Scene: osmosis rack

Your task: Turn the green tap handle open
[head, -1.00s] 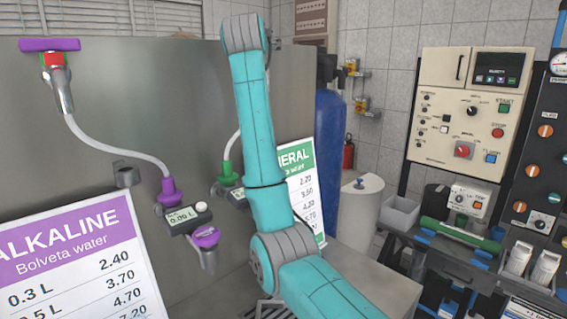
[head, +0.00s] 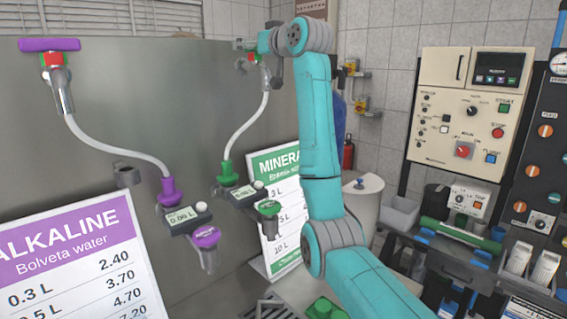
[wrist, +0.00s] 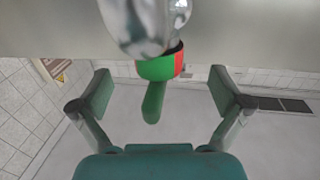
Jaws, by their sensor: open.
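The green tap handle (wrist: 153,102) shows in the wrist view as a short green lever. It hangs from a green and red collar (wrist: 160,68) on a shiny metal tap body (wrist: 146,22). My gripper (wrist: 161,90) is open, with one finger on each side of the handle and a clear gap to both. No finger visibly touches it. In the head view, my wrist and gripper are at the top of the green-labelled hose (head: 247,125) and largely hide the tap and its handle there.
A purple-handled tap (head: 50,45) stands at the left on the steel panel (head: 160,80). Below are a purple dispensing tap (head: 206,236), a green dispensing tap (head: 268,208), and the ALKALINE (head: 85,265) and MINERAL (head: 278,255) price signs. A control panel (head: 465,110) stands at the right.

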